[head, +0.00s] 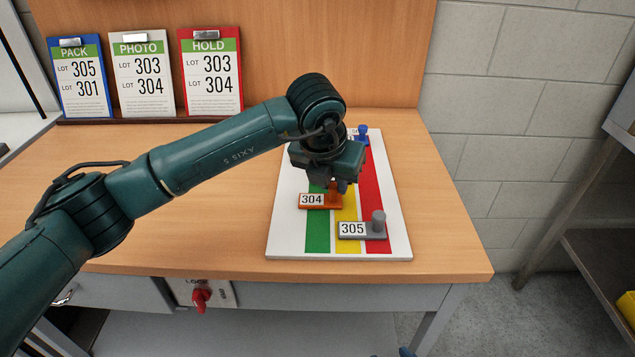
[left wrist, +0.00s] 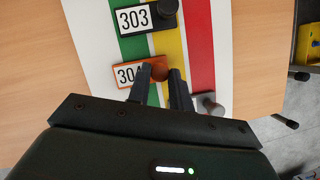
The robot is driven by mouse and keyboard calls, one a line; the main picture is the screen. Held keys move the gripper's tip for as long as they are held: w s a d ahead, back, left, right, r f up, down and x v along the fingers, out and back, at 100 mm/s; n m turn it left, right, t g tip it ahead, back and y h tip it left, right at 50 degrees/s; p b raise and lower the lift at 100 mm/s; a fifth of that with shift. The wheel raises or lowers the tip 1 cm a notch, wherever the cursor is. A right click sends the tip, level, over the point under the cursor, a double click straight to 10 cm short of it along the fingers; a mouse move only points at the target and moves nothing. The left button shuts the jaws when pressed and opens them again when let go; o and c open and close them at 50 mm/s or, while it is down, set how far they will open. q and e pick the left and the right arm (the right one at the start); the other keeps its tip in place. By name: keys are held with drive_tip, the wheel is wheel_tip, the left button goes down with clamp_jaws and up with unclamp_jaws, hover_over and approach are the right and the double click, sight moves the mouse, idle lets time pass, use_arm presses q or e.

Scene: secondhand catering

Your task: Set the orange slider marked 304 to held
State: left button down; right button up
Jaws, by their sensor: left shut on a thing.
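The orange slider marked 304 (head: 320,201) sits on a white board (head: 285,225) with green, yellow and red stripes. Its label lies left of and over the green stripe, and its orange knob (left wrist: 160,73) is at the left part of the yellow stripe. My left gripper (head: 335,186) reaches down from above and is shut on that knob, one finger on each side in the left wrist view. The arm partly hides the slider and the board behind it in the head view. My right gripper is not in view.
The grey slider 305 (head: 352,230) is just nearer, its knob on red. The black slider 303 (left wrist: 133,18) has its knob on yellow. A blue slider knob (head: 362,133) stands on red at the far end. Cards stand behind, including a red HOLD card (head: 211,72) listing 303 and 304.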

use_arm(q)
drive_tip(key=shift+d, duration=1.15)
drive_tip(key=c, duration=1.3)
unclamp_jaws()
drive_tip(key=shift+o, duration=0.2)
drive_tip(key=b+v, duration=0.1)
drive_tip(key=v, duration=1.2)
drive_tip(key=shift+s, duration=0.15)
